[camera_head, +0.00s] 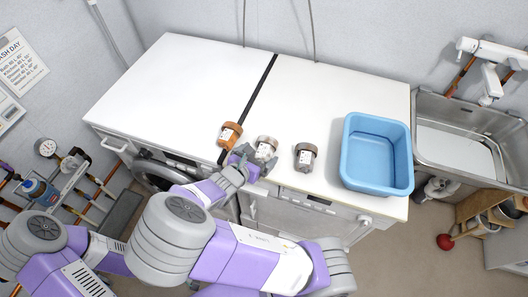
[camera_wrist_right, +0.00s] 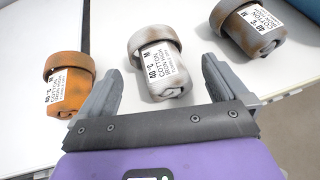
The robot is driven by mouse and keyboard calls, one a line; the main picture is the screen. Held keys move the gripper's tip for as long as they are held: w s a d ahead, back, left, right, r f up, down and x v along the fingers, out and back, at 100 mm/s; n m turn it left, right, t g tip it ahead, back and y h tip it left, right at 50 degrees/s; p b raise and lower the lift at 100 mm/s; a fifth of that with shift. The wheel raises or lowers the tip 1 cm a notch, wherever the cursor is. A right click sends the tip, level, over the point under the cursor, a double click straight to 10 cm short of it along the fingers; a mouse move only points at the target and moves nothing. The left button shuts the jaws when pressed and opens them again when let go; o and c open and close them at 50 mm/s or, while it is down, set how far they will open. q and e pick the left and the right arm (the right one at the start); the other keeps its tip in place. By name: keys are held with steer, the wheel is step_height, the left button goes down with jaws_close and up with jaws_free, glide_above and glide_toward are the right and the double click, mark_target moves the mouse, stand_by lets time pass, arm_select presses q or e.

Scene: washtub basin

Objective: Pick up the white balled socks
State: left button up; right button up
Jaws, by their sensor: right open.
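The white balled socks (camera_head: 266,146) lie near the front edge of the white top, between an orange-brown pair and a grey-brown pair. In the right wrist view the white balled socks (camera_wrist_right: 158,62) show a cuff band and a printed label. My right gripper (camera_head: 255,160) is open at the near side of the white pair. In the wrist view its two fingers (camera_wrist_right: 160,72) stand on either side of the white pair's near part, with gaps visible; I cannot tell their height above the top. My left gripper is not in view.
The orange-brown balled socks (camera_head: 230,134) lie left and the grey-brown balled socks (camera_head: 305,156) right, both close by. A blue basin (camera_head: 377,160) stands farther right, beside a metal sink (camera_head: 460,150). The white top (camera_head: 190,85) is clear behind the socks.

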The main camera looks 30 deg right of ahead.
steer(key=shift+b+x, duration=0.35)
steer(key=shift+x, duration=0.9)
steer(key=shift+a, duration=0.1)
steer(key=c, duration=1)
steer(key=shift+r, duration=0.1)
